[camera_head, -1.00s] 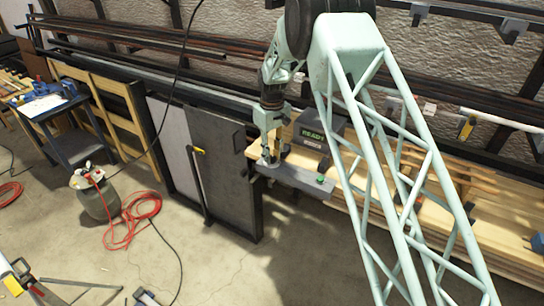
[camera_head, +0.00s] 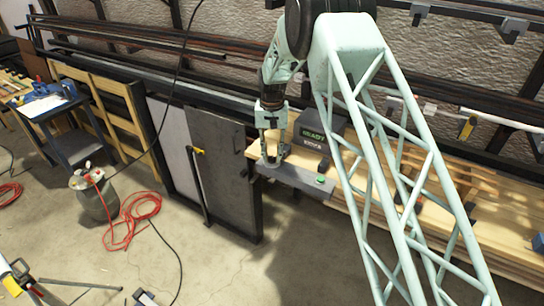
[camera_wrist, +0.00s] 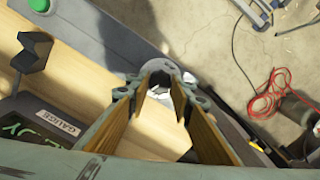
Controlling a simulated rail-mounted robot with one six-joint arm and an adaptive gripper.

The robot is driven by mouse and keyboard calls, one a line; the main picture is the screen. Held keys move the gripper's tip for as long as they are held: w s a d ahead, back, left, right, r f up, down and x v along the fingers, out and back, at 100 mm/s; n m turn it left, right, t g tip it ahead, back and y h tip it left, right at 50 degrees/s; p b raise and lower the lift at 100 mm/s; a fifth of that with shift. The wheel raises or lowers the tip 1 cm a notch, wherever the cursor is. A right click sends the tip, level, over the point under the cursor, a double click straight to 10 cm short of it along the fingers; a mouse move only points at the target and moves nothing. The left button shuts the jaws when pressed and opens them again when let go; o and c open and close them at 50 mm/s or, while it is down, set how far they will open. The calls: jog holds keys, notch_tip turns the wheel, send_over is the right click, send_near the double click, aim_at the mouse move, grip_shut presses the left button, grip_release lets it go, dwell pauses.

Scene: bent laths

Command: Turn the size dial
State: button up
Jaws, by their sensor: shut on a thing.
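My gripper (camera_head: 271,158) points down at the left end of a grey panel bar on the bench edge. In the wrist view my gripper (camera_wrist: 160,82) has its two fingers closed around a small round grey dial (camera_wrist: 158,67). The fingers hide most of the dial, so its markings and setting cannot be read. In the head view the dial is a small grey shape (camera_head: 270,164) at the fingertips.
A green button (camera_head: 321,180) sits on the grey bar (camera_head: 297,179), right of the dial. A dark display box (camera_head: 312,130) with green lettering stands behind it. Stacked timber (camera_head: 490,215) lies to the right. A dark upright panel (camera_head: 222,160) stands at left.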

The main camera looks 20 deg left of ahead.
aim_at(272, 158)
jog(key=shift+m, duration=0.5)
jog(key=o, duration=0.9)
jog(key=shift+r, duration=0.1)
notch_tip(272, 158, up, 12)
jog(key=shift+f, duration=0.1)
dwell(0.5)
dwell(0.4)
